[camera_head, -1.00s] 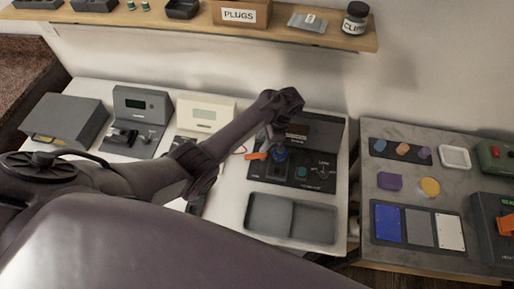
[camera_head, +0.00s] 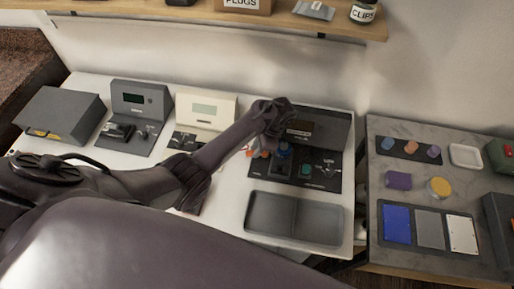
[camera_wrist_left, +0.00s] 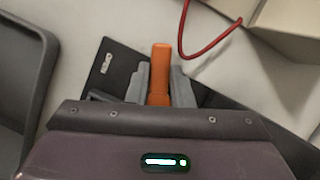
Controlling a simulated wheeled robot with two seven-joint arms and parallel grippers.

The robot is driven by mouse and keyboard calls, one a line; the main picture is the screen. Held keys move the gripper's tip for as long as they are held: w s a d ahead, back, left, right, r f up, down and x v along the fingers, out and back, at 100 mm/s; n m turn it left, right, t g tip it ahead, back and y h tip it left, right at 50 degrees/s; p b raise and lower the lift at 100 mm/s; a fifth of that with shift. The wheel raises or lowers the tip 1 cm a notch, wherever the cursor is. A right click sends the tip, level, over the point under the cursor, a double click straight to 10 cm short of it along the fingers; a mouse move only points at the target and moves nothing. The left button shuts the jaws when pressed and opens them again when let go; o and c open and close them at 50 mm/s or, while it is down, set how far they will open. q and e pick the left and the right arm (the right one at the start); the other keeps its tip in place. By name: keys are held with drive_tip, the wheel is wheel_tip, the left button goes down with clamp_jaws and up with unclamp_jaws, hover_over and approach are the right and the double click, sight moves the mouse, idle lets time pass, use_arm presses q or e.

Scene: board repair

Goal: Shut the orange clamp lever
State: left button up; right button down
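The orange clamp lever (camera_wrist_left: 161,72) shows plainly in the left wrist view, pointing up the picture from the dark panel. In the head view my left gripper (camera_head: 254,147) is partly hidden by my wrist. My right gripper is not in view.
A grey tray (camera_head: 295,193) lies in front of the station. A red cable (camera_wrist_left: 211,52) curves near the lever in the wrist view. Other devices stand to the left, including a cream box (camera_head: 205,108). A side table (camera_head: 385,265) with coloured parts stands at right.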

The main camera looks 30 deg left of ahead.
use_arm(q)
clamp_jaws()
drive_tip(key=shift+w+a+r+m+t+p, duration=0.15)
drive_tip(key=shift+m+t+p, duration=0.15)
drive_tip(key=shift+m+p, duration=0.15)
drive_tip(key=shift+m, duration=0.25)
drive_tip(key=o, duration=0.6)
unclamp_jaws()
drive_tip(key=shift+c, duration=0.2)
drive_tip(key=shift+o, duration=0.4)
drive_tip(key=p+v, duration=0.5)
drive_tip(key=v, duration=0.2)
drive_tip(key=shift+w+d+r+p, duration=0.1)
drive_tip(key=shift+d+r+p, duration=0.15)
drive_tip(key=shift+p, duration=0.05)
